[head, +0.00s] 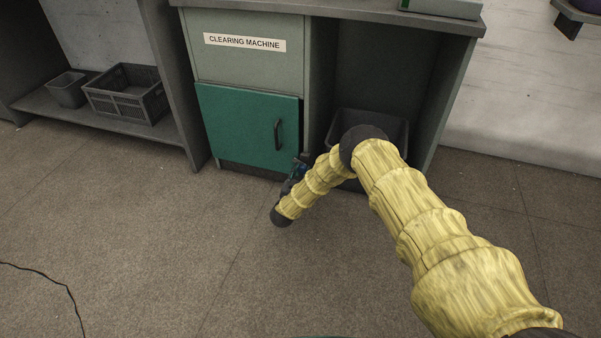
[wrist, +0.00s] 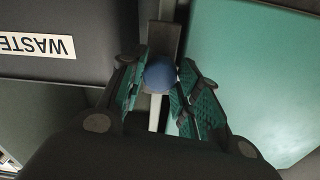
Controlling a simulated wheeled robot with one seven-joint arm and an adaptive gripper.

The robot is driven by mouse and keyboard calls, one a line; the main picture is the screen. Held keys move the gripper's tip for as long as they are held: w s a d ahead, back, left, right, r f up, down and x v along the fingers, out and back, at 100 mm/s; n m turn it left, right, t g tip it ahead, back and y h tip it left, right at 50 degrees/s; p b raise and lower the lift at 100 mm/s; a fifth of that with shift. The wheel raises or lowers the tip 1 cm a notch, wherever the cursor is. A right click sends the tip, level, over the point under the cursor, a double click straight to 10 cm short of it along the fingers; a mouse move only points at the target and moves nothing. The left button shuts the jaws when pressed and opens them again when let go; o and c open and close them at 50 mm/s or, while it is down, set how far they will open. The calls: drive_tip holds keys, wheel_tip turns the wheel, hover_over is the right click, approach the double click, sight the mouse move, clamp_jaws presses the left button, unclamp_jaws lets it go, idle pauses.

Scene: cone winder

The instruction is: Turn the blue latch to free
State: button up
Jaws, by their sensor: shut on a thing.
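The blue latch (wrist: 160,72) shows as a round blue knob in the wrist view, in front of a narrow grey upright strip. My gripper (wrist: 160,80) is shut on it, with one green-padded finger on each side. In the head view my gripper (head: 297,170) is low beside the lower right corner of the green door (head: 240,127), and the latch cannot be made out there. The door looks shut and has a dark upright handle (head: 278,134). How far the latch is turned cannot be told.
A dark bin (head: 342,125) stands in the open bay right of the door, partly behind my arm. The wrist view shows a WASTE label (wrist: 36,42) upside down. A dark crate (head: 127,94) and a small bin (head: 67,90) sit on a low shelf at left. The floor in front is mostly clear.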

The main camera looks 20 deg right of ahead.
drive_tip(key=m+p, duration=0.1)
drive_tip(key=m, duration=1.1)
drive_tip(key=shift+a+f+m, duration=0.1)
drive_tip(key=shift+m, duration=0.2)
drive_tip(key=shift+s, duration=0.1)
idle(0.3)
drive_tip(key=o, duration=1)
drive_tip(key=v, duration=1.1)
drive_tip(key=shift+s+a, duration=0.25)
drive_tip(key=shift+s, duration=0.05)
